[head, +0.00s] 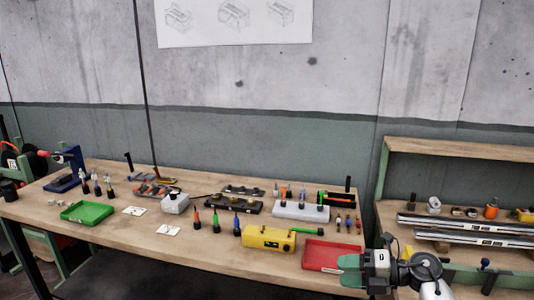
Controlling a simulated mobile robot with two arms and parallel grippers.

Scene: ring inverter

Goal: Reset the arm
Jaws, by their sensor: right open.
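My right gripper (348,270) shows at the lower right, with teal fingers pointing left. It is open, with nothing seen between the fingers. Its fingers overlap the right side of the red tray (322,246) in the picture; I cannot tell whether they touch it. My right arm (422,270) comes in from the lower right corner. My left gripper is not in view.
The wooden workbench (130,240) holds a green tray (87,212), a yellow box (268,237), several screwdrivers and a blue press (70,170). A second bench with metal rails (465,231) stands at right. The bench's front left strip is clear.

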